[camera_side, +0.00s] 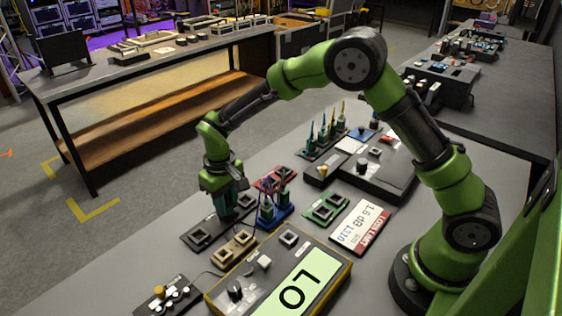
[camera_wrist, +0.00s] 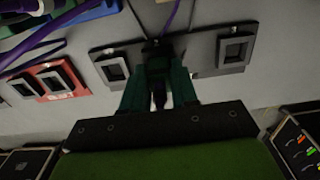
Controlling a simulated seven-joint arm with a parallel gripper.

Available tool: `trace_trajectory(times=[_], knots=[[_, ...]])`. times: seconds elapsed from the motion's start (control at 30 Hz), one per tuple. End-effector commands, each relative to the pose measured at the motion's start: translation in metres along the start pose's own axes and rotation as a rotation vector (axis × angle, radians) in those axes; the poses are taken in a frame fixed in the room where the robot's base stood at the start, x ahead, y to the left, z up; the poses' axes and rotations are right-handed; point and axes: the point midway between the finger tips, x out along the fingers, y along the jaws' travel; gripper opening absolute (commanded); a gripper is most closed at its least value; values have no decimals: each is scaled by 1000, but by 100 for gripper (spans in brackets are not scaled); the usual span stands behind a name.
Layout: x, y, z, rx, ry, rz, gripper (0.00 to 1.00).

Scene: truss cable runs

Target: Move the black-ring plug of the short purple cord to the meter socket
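My gripper (camera_wrist: 160,68) is pointed down at the dark two-socket plate (camera_wrist: 201,53), between its two sockets. It also shows over this plate in the side view (camera_side: 224,208). A dark plug end (camera_wrist: 151,46) sits at the fingertips, with a purple cord (camera_wrist: 170,18) running up from it. The fingers flank it closely, but I cannot tell whether they press on it. Its ring colour is hidden. The yellow-edged meter (camera_side: 335,278) reads LO; its grey square socket (camera_side: 288,238) looks empty.
A blue rack (camera_side: 272,217) holding upright plugs stands close right of my gripper. A tan two-socket plate (camera_side: 234,248) lies in front. A red socket plate (camera_wrist: 53,80), a green one (camera_side: 325,207) and a white-and-red card (camera_side: 360,227) lie nearby. Knobs (camera_side: 234,289) rise from the meter.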

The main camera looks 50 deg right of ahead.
Motion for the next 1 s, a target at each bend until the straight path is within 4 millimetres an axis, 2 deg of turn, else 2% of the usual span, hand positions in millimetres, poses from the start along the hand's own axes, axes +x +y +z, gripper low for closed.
trace_trajectory(times=[0.03,0.17,0.57,1.0], knots=[[0,0,0,0,0,0,19],[0,0,0,0,0,0,0],[-4,0,0,0,1,0,0],[-26,0,0,0,2,0,0]])
